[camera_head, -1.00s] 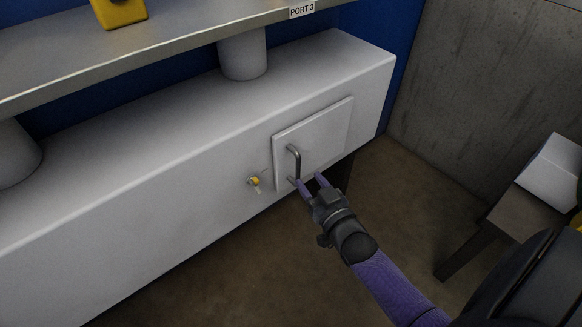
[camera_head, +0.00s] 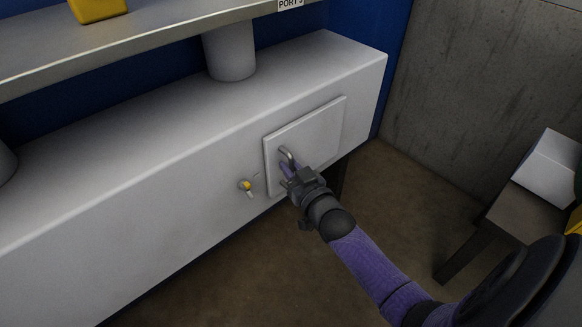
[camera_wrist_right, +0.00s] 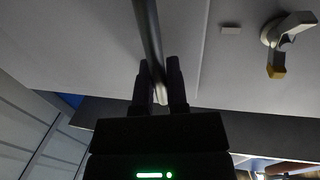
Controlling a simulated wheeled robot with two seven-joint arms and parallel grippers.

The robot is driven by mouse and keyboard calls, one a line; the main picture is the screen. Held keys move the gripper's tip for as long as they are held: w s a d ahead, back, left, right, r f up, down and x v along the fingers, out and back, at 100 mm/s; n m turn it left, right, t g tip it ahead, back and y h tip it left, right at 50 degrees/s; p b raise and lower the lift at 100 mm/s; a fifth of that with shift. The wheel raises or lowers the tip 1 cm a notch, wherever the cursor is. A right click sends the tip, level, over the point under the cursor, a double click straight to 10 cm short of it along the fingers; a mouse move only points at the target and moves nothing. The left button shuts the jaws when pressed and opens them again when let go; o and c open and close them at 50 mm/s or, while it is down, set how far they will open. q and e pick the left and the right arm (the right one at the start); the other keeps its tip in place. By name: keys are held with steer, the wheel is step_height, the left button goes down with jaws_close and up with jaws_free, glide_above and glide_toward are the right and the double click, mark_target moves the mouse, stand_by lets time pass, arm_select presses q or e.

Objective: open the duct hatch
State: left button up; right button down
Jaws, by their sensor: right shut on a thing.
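The duct hatch (camera_head: 318,128) is a pale square panel on the front of a long white duct, and it looks closed. Its grey bar handle (camera_head: 286,154) stands upright near the hatch's left edge. My right gripper (camera_head: 288,175) is at the handle, hiding its lower part. In the right wrist view the handle (camera_wrist_right: 149,45) runs down between the two fingers of the gripper (camera_wrist_right: 161,85), which are shut on it. A small latch with a yellow tip (camera_head: 246,186) sits on the duct left of the hatch; it also shows in the right wrist view (camera_wrist_right: 285,38). My left gripper is out of view.
The white duct (camera_head: 150,190) runs along the wall under a metal shelf (camera_head: 150,45) with a yellow object (camera_head: 97,9). A small table with a white box (camera_head: 549,168) stands at the right. The brown floor before the hatch is open.

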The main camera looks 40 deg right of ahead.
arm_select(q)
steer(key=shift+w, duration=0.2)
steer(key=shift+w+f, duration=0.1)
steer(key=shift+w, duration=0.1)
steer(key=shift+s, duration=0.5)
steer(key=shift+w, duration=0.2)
arm_select(e)
steer(key=shift+s, duration=0.15)
